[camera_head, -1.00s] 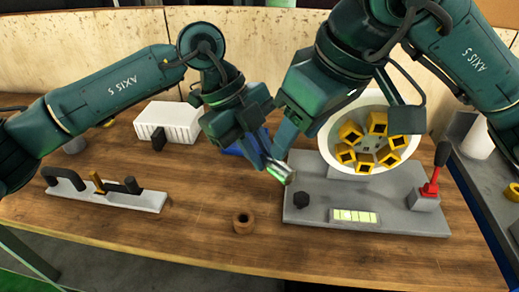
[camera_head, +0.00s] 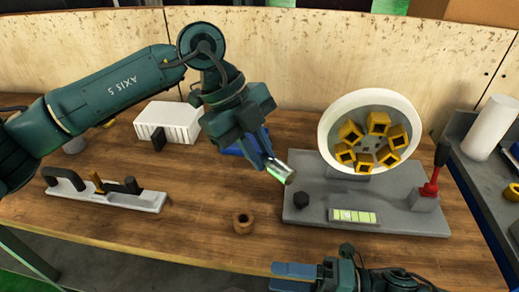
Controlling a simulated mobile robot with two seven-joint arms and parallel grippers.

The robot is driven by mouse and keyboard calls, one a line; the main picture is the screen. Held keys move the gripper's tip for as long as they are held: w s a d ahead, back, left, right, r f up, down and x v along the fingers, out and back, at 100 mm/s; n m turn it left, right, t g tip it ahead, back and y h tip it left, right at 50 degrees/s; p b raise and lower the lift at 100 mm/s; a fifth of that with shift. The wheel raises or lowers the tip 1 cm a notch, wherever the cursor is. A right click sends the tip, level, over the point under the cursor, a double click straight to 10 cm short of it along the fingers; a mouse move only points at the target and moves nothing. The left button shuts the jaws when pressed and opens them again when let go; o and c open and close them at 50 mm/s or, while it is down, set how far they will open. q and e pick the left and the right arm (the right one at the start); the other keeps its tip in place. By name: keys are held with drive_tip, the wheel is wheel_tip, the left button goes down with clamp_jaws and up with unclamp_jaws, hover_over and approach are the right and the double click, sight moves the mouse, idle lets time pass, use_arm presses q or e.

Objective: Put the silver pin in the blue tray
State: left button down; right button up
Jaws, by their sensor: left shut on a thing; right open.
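The silver pin (camera_head: 281,172), a short shiny cylinder with a greenish sheen, is in my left gripper (camera_head: 269,160). That gripper is shut on it and holds it tilted, above the table and left of the grey machine base. The blue tray (camera_head: 232,150) lies behind my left gripper, which hides most of it; only a strip of blue shows. My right gripper (camera_head: 285,276) is open and empty at the bottom edge, in front of the machine base.
The grey base (camera_head: 400,203) carries a white round chuck (camera_head: 327,140) with yellow jaws and a red lever (camera_head: 430,187). A brown ring (camera_head: 242,223), a white ribbed box (camera_head: 170,120) and a long bar with handles (camera_head: 108,194) sit on the wooden table.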

drive_tip(key=s+d+f+m+t+h, duration=0.1)
drive_tip(key=d+f+m+t+h, duration=0.2)
drive_tip(key=f+m, duration=0.5)
drive_tip(key=s+d+f+m+t+h, duration=0.15)
drive_tip(key=d+f+m+h, duration=0.35)
drive_tip(key=m, duration=0.5)
drive_tip(key=w+m+h, duration=0.1)
drive_tip(key=m+h, duration=0.1)
drive_tip(key=m, duration=0.2)
drive_tip(key=w+f+m+t+h, duration=0.1)
drive_tip(key=w+m+h, duration=0.1)
drive_tip(key=m, duration=0.1)
drive_tip(key=w+f+m+h, duration=0.1)
drive_tip(key=m+h, duration=0.1)
drive_tip(key=m, duration=0.2)
drive_tip(key=shift+w+a+m+t, duration=0.25)
drive_tip(key=shift+a+m+t, duration=0.05)
drive_tip(key=shift+a+t, duration=0.05)
use_arm(q)
drive_tip(key=shift+s, duration=0.15)
use_arm(e)
drive_tip(key=shift+s, duration=0.1)
